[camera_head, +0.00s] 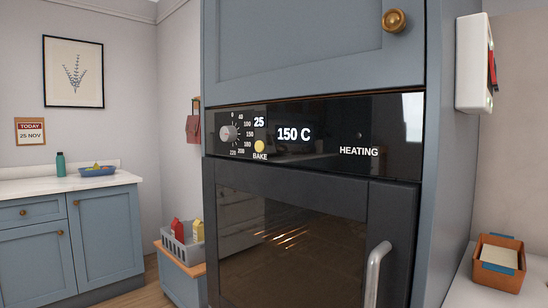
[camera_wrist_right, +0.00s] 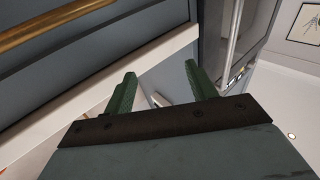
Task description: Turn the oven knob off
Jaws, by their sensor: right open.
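The oven knob (camera_head: 226,133) is a small round grey knob on the black control panel, left of the display. Numbers from 0 to 220 ring it. The oven (camera_head: 285,235) is built into a tall blue cabinet; its display reads "150 C" and "HEATING", with "25" and "BAKE" beside a yellow round button (camera_head: 259,146). The oven door is shut. My right gripper (camera_wrist_right: 158,85) shows in the right wrist view with two green fingers apart and nothing between them. It is away from the knob, which I cannot make out in that view. My left gripper is not in view.
The oven door's metal handle (camera_head: 376,274) stands out at the lower right. A grey crate (camera_head: 181,250) with cartons sits left of the oven. An orange box (camera_head: 498,264) stands on the right counter. A white wall unit (camera_head: 473,63) hangs at the right.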

